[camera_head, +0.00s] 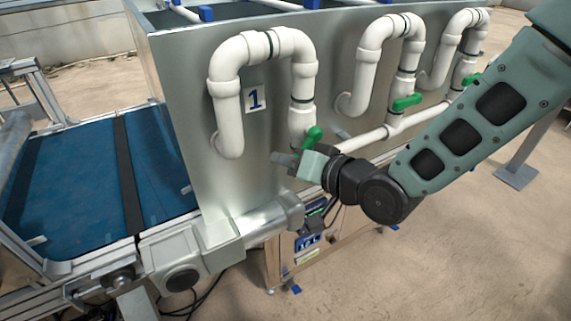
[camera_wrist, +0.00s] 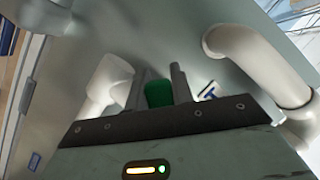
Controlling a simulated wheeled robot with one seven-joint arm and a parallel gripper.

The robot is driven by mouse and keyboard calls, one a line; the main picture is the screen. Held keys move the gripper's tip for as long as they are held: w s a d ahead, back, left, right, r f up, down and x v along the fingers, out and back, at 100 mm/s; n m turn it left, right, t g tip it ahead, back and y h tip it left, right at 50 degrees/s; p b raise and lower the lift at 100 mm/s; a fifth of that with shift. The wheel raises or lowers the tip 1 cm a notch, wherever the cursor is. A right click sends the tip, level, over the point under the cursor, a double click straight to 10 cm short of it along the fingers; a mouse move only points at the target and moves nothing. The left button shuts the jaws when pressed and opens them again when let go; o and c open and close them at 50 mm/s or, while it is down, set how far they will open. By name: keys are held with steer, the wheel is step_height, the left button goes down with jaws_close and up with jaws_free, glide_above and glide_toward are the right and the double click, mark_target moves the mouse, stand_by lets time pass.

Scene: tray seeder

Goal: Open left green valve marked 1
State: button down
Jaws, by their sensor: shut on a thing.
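The left green valve (camera_head: 313,136) sits on the white pipe beside the plate marked 1 (camera_head: 255,99). My gripper (camera_head: 293,154) is at this valve, coming from the lower right. In the wrist view, the green valve handle (camera_wrist: 159,94) lies between the two fingers of my gripper (camera_wrist: 159,74), which is shut on it. The fingers hide part of the handle. The number plate (camera_wrist: 208,91) shows just right of the fingers in the wrist view.
Two more green valves, a middle one (camera_head: 406,102) and a right one (camera_head: 471,79), sit on similar pipes to the right. White pipes (camera_head: 224,110) stand out from the metal tank wall (camera_head: 180,75). A blue conveyor belt (camera_head: 75,165) is at left.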

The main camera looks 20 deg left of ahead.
steer(key=shift+w+d+f, duration=0.1)
steer(key=shift+w+f, duration=0.05)
stand_by(0.4)
steer(key=c, duration=1.2)
jaws_free()
